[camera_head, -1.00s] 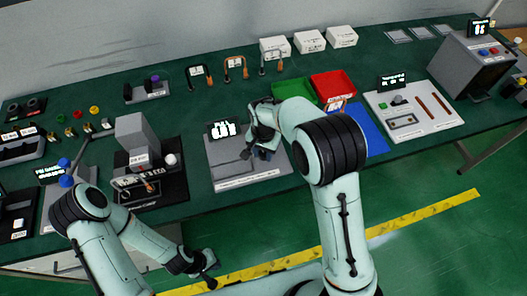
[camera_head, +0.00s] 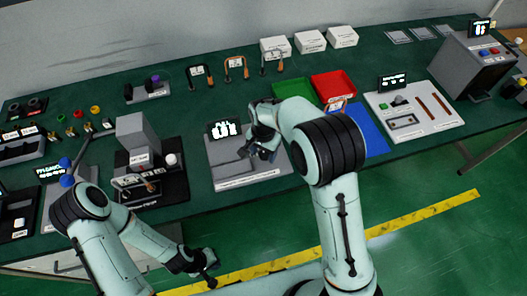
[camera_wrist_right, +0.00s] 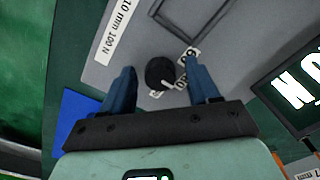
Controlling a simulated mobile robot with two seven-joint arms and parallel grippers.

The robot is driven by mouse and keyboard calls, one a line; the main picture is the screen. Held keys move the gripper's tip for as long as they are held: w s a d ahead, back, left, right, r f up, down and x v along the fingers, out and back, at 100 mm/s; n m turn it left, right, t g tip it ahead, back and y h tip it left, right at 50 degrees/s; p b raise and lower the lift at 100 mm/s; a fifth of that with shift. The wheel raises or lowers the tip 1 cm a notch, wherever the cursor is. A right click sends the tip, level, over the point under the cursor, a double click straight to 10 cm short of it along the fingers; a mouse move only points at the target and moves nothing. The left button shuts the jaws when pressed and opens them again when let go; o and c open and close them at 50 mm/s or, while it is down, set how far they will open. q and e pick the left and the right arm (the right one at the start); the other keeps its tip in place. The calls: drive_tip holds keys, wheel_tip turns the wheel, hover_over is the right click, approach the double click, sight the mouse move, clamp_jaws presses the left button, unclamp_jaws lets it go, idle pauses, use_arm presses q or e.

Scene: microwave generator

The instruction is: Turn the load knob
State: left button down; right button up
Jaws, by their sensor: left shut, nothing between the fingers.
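The load knob (camera_wrist_right: 160,72) is a round black dial with a white pointer line, on a grey panel (camera_wrist_right: 105,75) in the right wrist view. My right gripper (camera_wrist_right: 161,80) is open, with one finger on each side of the knob and a visible gap to each finger. In the head view my right gripper (camera_head: 256,150) is over the grey unit (camera_head: 225,172) at the middle of the bench, hiding the knob. My left gripper (camera_head: 207,275) is shut and empty, low in front of the bench.
A display (camera_head: 224,130) stands at the back of the grey unit. A black-based machine (camera_head: 138,140) is to its left. A green tray (camera_head: 294,90), a red tray (camera_head: 334,86) and a blue mat (camera_head: 371,134) lie to the right.

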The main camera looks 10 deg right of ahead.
sight(263, 154)
use_arm(q)
drive_tip(key=shift+w+r+p, duration=0.45)
drive_tip(key=shift+w+r, duration=0.2)
drive_tip(key=shift+w, duration=0.05)
use_arm(e)
wheel_tip(263, 154, up, 13)
drive_tip(key=shift+r, duration=0.2)
